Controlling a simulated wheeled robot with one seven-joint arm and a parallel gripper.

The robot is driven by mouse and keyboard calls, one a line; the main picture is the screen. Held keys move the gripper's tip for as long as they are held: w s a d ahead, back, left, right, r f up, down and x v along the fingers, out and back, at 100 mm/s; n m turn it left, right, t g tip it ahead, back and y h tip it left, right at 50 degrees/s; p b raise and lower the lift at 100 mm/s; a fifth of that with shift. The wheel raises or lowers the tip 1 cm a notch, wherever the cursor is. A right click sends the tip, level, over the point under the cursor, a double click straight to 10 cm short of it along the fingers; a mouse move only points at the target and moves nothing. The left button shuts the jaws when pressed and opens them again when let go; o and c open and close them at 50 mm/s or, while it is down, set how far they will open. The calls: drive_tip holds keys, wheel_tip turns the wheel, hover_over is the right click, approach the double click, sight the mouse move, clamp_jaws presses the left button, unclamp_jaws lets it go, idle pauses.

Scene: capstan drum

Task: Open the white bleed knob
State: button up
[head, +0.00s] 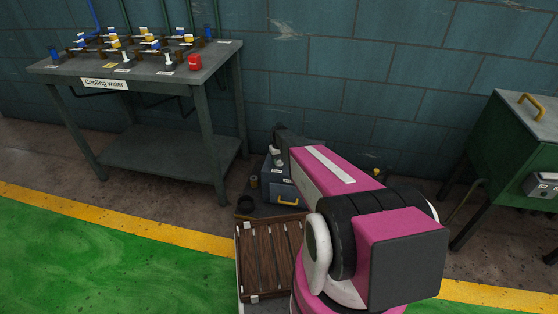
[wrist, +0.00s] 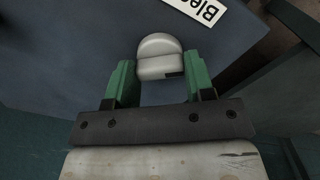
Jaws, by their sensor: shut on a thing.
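The white bleed knob (wrist: 158,44) is a rounded, pale knob on a dark blue-grey surface in the wrist view. A white label (wrist: 205,10) beside it reads "Blee", cut off by the picture's edge. My gripper (wrist: 158,66) has its two green fingers on either side of the knob and is shut on it. In the head view my pink arm reaches down to a low blue-grey box (head: 283,190) on the floor by the wall. My arm partly covers the box there, and the fingers cannot be made out clearly.
A grey bench (head: 150,72) labelled "Cooling water" carries several valves at the left. A green cabinet (head: 525,128) stands at the right. A brown slatted pallet (head: 262,258) lies before the box. The green floor (head: 100,265) at the left is clear.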

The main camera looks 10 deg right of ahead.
sight(279, 160)
drive_tip(key=m, duration=0.3)
drive_tip(key=shift+m, duration=2.2)
drive_tip(key=o, duration=0.9)
wheel_tip(279, 160, up, 11)
drive_tip(key=shift+f, duration=0.1)
